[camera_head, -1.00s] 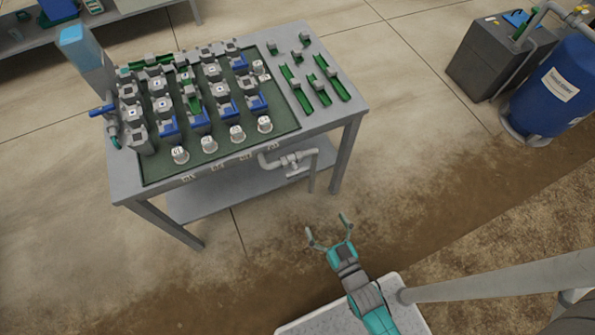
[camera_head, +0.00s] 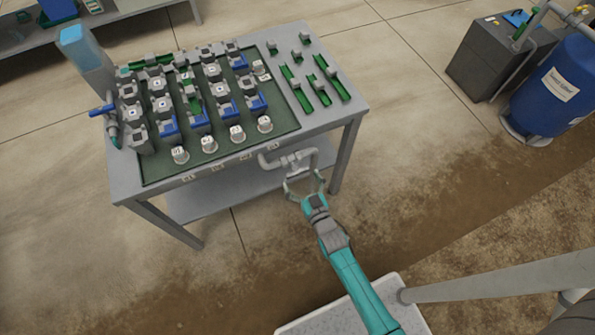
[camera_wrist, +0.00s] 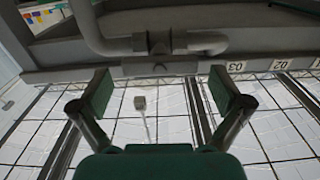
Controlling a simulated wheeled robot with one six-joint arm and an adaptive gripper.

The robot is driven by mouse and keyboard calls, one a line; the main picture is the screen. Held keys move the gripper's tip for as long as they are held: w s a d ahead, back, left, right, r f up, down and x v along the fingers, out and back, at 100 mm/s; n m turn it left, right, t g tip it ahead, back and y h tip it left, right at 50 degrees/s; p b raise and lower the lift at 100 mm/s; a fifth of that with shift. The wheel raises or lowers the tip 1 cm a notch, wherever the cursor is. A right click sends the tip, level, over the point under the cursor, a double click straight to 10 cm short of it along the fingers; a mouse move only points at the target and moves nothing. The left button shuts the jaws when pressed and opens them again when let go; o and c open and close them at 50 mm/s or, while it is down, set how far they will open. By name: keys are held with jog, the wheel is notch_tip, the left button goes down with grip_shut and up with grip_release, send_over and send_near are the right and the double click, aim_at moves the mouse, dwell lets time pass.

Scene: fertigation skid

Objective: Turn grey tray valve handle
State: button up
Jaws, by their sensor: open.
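The grey tray valve sits on a grey pipe (camera_head: 268,162) below the front edge of the tray table. In the wrist view the valve body (camera_wrist: 153,42) is at the top centre, with its grey handle bar (camera_wrist: 160,67) lying crosswise beneath it. My gripper (camera_head: 304,179) is at the handle in the head view, its teal arm stretched towards the table. In the wrist view my gripper (camera_wrist: 162,91) is open, with one green-padded finger on each side of the handle's middle. No grip shows, and I cannot tell whether the fingertips reach around the bar.
The table (camera_head: 325,125) carries a green tray with grey and blue blocks and white cups. A lower shelf (camera_head: 215,195) lies beneath it. A blue tank (camera_head: 550,90) and dark box (camera_head: 497,55) stand at the right. The floor between is clear.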

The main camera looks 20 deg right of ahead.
aim_at(296, 170)
jog(key=shift+w, duration=1.35)
jog(key=c, duration=1)
